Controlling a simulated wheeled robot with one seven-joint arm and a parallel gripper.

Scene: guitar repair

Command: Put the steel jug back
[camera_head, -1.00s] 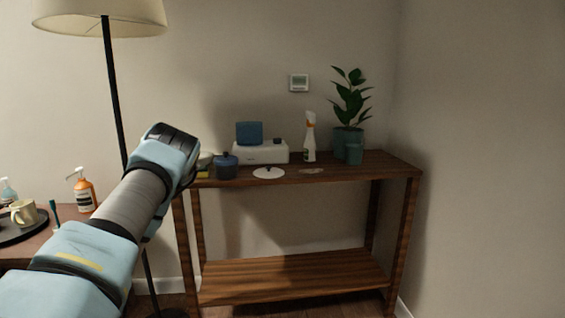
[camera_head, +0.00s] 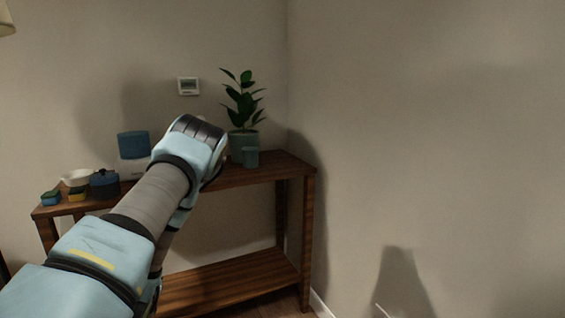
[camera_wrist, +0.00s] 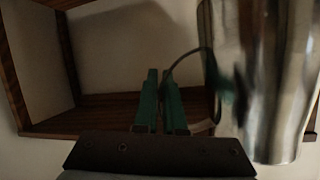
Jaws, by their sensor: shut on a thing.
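The steel jug (camera_wrist: 278,85) fills the right side of the wrist view, shiny and close to the camera, with its top cut off by the frame. My gripper (camera_wrist: 158,85) has green fingers that are close together at the jug's thin dark handle (camera_wrist: 185,54), and it is shut on the jug. The jug hangs clear, in front of the wooden shelf unit. In the head view my arm hides both the gripper and the jug.

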